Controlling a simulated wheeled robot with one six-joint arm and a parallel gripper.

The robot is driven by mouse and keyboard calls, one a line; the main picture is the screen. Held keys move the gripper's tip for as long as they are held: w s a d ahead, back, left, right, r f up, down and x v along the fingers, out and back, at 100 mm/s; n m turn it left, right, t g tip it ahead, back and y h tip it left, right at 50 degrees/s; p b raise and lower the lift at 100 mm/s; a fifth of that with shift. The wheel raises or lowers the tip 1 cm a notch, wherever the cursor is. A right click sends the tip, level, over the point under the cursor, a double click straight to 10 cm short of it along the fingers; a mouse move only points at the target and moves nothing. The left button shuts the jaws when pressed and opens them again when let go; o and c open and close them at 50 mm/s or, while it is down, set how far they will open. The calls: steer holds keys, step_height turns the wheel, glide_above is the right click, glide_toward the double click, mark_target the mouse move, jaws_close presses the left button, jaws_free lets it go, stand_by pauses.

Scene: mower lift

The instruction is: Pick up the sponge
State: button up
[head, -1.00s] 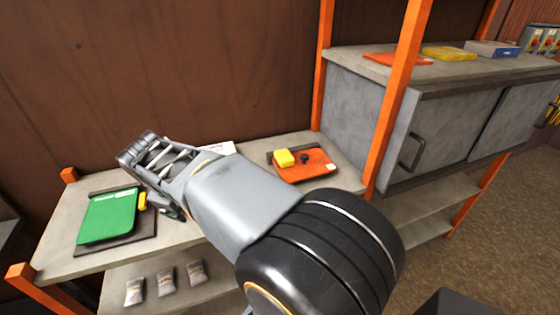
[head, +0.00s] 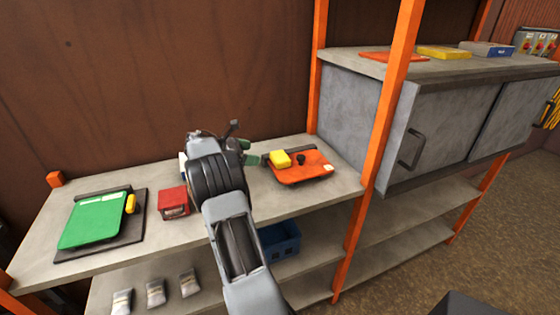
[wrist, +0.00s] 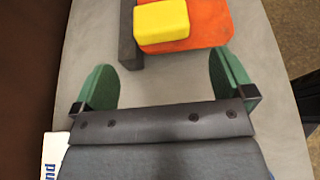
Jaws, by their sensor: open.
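The sponge is a yellow block (head: 280,158) on the left part of an orange tray (head: 315,172) on the shelf. In the wrist view the sponge (wrist: 161,21) is at the top, beyond the fingertips and roughly between their lines. My gripper (wrist: 165,80) is open and empty, with green finger pads apart. In the head view my gripper (head: 248,153) is just left of the sponge, partly hidden by my arm.
A dark bar (wrist: 127,35) lies along the tray's edge beside the sponge. A black knob (head: 301,159) is on the tray. A red box (head: 173,202) and a green tray (head: 92,220) are on the left. An orange post (head: 385,120) stands at the right.

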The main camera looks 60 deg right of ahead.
mark_target(276, 157)
steer(key=shift+p+x, duration=0.8)
steer(key=shift+x, duration=4.25)
steer(key=shift+f, duration=0.1)
steer(key=c, duration=0.7)
